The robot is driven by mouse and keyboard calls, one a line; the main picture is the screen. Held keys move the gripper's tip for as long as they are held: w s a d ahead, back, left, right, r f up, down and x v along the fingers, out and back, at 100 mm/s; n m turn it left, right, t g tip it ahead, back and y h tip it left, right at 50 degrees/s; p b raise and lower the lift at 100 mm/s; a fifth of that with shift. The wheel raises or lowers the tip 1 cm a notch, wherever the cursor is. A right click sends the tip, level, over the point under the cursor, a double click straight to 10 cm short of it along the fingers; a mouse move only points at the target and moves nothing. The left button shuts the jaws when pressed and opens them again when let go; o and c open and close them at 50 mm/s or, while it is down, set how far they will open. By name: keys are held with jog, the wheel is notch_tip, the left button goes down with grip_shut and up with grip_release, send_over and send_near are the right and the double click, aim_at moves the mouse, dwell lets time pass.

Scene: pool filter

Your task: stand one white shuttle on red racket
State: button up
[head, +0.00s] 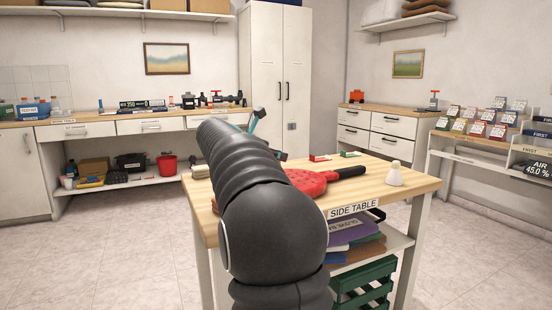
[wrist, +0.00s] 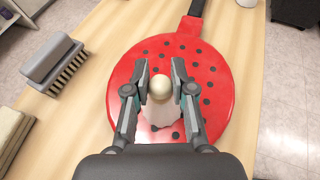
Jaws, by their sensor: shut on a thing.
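The red racket (head: 312,181) lies flat on the side table, its black handle (head: 346,172) pointing right. In the wrist view its red face with dark dots (wrist: 207,65) lies below my gripper (wrist: 160,88). My gripper is shut on a white shuttle (wrist: 161,110), holding it by its round pale tip with the skirt toward the racket face. I cannot tell whether the skirt touches the racket. A second white shuttle (head: 394,174) stands on the table at the right, beyond the handle.
A grey brush (wrist: 57,66) lies left of the racket on the wooden side table (head: 425,182). Tan folded pieces (wrist: 10,132) lie at its left. Small red (head: 320,157) and green (head: 350,153) items sit at the table's back edge.

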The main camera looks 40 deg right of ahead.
jog(key=o, duration=0.8)
jog(key=shift+r, duration=0.15)
jog(key=p+v, duration=0.1)
jog(key=v, duration=1.1)
